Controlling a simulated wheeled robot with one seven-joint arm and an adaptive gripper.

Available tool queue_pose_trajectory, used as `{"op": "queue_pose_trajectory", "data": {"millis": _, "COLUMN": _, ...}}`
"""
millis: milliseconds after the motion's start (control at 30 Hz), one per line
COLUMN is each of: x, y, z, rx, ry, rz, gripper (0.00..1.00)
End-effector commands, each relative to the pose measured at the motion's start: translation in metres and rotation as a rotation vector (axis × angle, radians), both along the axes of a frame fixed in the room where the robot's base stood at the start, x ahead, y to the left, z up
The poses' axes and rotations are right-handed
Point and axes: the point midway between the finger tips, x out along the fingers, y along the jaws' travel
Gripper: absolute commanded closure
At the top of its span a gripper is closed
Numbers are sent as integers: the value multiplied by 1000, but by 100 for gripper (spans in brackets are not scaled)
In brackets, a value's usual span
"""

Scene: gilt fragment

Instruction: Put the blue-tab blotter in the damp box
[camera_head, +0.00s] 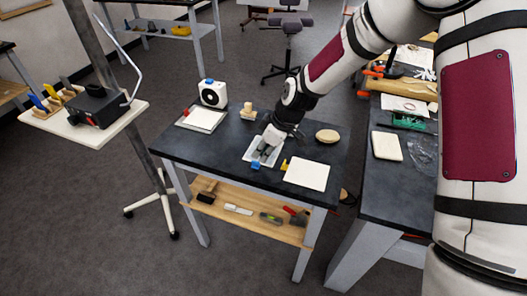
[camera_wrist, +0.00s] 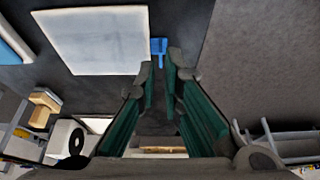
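The blue-tab blotter is a pale square sheet (camera_head: 252,148) lying on the dark table, partly hidden by my gripper in the head view. Its blue tab (camera_head: 255,165) points toward the table's front edge. In the wrist view the sheet (camera_wrist: 95,40) is at upper left and its blue tab (camera_wrist: 159,47) lies just beyond the fingertips, in line with the gap. My gripper (camera_wrist: 161,68) is open and empty, its green-sided fingers apart. In the head view my gripper (camera_head: 267,152) points down over the blotter. I cannot tell which object is the damp box.
A yellow-tab sheet (camera_head: 307,174) lies to the right, a red-tab sheet (camera_head: 203,119) to the left. A white device (camera_head: 213,93), wooden block (camera_head: 248,111) and oval tan piece (camera_head: 327,136) stand behind. A clear tray (camera_head: 425,155) is on the right table; a black box (camera_head: 97,105) is on the left stand.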

Motion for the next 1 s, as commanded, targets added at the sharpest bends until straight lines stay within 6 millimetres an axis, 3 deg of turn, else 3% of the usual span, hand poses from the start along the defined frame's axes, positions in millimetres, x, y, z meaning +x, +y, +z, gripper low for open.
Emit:
{"op": "queue_pose_trajectory", "data": {"millis": 300, "x": 5, "y": 16, "z": -35, "rx": -1, "ry": 1, "rz": 1, "gripper": 92}}
{"op": "queue_pose_trajectory", "data": {"millis": 567, "x": 5, "y": 17, "z": -37, "rx": 0, "ry": 0, "rz": 0, "gripper": 92}}
{"op": "queue_pose_trajectory", "data": {"millis": 600, "x": 6, "y": 17, "z": -37, "rx": 0, "ry": 0, "rz": 0, "gripper": 100}}
{"op": "queue_pose_trajectory", "data": {"millis": 1000, "x": 6, "y": 17, "z": -36, "rx": 0, "ry": 0, "rz": 0, "gripper": 100}}
